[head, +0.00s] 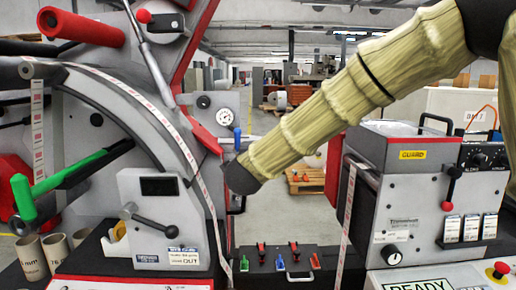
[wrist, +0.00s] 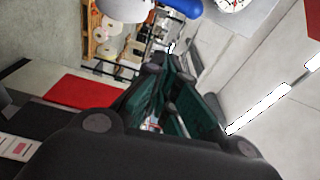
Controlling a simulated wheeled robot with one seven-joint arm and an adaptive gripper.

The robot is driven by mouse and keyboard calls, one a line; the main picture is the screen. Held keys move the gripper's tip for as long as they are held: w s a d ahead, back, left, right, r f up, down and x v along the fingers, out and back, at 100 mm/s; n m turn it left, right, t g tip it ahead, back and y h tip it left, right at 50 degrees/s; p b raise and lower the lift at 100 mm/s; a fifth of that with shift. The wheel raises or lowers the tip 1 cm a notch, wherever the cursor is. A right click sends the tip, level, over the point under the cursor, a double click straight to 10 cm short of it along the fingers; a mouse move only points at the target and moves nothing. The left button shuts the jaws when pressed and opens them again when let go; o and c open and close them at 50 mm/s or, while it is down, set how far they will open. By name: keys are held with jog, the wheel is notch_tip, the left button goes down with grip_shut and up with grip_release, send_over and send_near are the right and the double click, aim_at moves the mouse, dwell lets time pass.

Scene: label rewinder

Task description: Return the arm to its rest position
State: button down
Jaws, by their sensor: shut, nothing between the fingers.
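My arm, in a beige ribbed sleeve (head: 330,110), reaches from the upper right of the head view down to the middle. Its dark end (head: 240,178) is beside the grey left machine and the label web. The fingers cannot be made out in the head view. In the wrist view my gripper (wrist: 172,80) shows dark fingers with green inner faces that come together toward the tips. It is shut and holds nothing.
The label web (head: 160,115) runs over the left machine's curved arm, close to my arm's end. A gauge (head: 225,117) and a green-handled lever (head: 24,195) are on the left. The guarded right machine (head: 410,200) stands below my arm. Open floor (head: 262,215) shows between.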

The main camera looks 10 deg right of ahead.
jog(key=shift+s+a, duration=0.2)
jog(key=shift+s, duration=0.15)
